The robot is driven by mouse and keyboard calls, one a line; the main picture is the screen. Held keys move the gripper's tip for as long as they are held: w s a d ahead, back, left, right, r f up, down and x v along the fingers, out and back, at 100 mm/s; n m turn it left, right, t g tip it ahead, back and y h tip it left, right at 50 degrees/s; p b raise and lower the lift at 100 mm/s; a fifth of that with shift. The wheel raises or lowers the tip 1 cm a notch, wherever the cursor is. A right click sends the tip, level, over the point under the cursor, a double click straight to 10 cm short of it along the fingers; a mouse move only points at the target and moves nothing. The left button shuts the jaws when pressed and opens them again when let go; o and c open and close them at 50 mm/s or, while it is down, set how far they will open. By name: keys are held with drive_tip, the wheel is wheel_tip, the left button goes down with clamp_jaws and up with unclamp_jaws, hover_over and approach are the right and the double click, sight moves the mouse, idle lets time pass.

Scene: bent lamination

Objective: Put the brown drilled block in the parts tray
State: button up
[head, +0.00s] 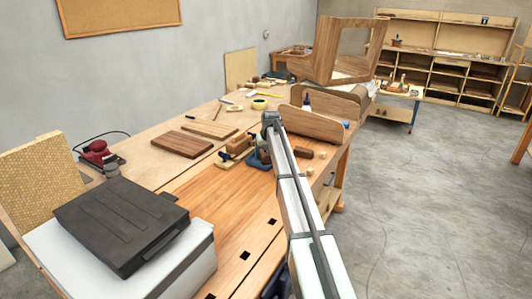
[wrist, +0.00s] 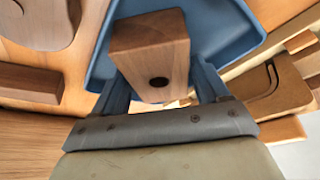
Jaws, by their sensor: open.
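The brown drilled block (wrist: 150,62) is a wooden block with a dark round hole in its near face, in the upper middle of the wrist view. It overlaps the blue parts tray (wrist: 222,32), and I cannot tell how firmly it rests there. My gripper (wrist: 162,84) is open, with one blue finger on each side of the block. The fingertips are partly hidden by the block. In the head view, part of the blue tray (head: 257,162) shows beside my gripper (head: 265,148); my arm hides the rest.
Wooden pieces (wrist: 32,84) lie left of the tray in the wrist view, and more wooden parts (wrist: 275,85) lie to its right. In the head view, a dark case (head: 120,222) stands at front left and a tall wooden panel (head: 312,123) behind the gripper.

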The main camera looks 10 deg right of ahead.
drive_tip(key=v, duration=1.2)
drive_tip(key=shift+r, duration=0.15)
drive_tip(key=shift+c, duration=0.2)
idle(0.8)
